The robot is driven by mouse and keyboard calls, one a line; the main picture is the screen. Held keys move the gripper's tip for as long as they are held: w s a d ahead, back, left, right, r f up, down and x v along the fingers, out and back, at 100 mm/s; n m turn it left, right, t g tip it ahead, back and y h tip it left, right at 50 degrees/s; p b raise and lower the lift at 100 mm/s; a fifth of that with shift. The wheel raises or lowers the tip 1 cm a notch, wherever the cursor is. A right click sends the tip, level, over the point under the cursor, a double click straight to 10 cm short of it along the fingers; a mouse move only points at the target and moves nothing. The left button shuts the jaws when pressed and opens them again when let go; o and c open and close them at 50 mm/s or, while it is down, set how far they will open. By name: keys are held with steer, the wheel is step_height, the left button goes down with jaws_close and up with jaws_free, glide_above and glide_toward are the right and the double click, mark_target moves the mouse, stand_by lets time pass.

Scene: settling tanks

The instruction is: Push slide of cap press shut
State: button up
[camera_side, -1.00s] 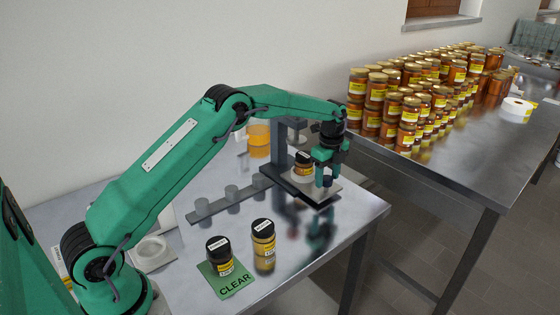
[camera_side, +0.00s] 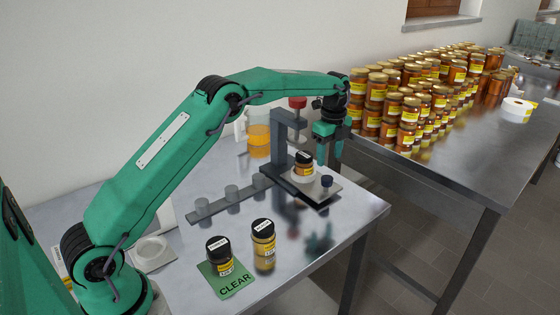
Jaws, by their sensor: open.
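The cap press (camera_side: 285,140) stands on the metal table, with a dark column and a red knob (camera_side: 297,103) on top. Its pale slide plate (camera_side: 316,191) juts out from the column toward the front right. A small jar (camera_side: 304,166) with a black lid stands upright on the plate. A dark slide knob (camera_side: 327,181) stands near the plate's right edge. My gripper (camera_side: 329,158) is open and empty, pointing down. It appears above and behind the slide knob, apart from it.
One jar (camera_side: 220,256) stands on the green CLEAR card (camera_side: 238,282), with another jar (camera_side: 263,237) beside it. A grey rail with round pegs (camera_side: 231,192) runs left of the press. An orange container (camera_side: 259,137) stands behind. Many honey jars (camera_side: 408,110) crowd the right table.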

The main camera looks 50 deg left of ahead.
steer(key=n, duration=0.4)
steer(key=shift+n, duration=0.3)
steer(key=n, duration=1.3)
steer(key=shift+n, duration=0.3)
steer(key=n, duration=1.7)
steer(key=shift+n, duration=0.4)
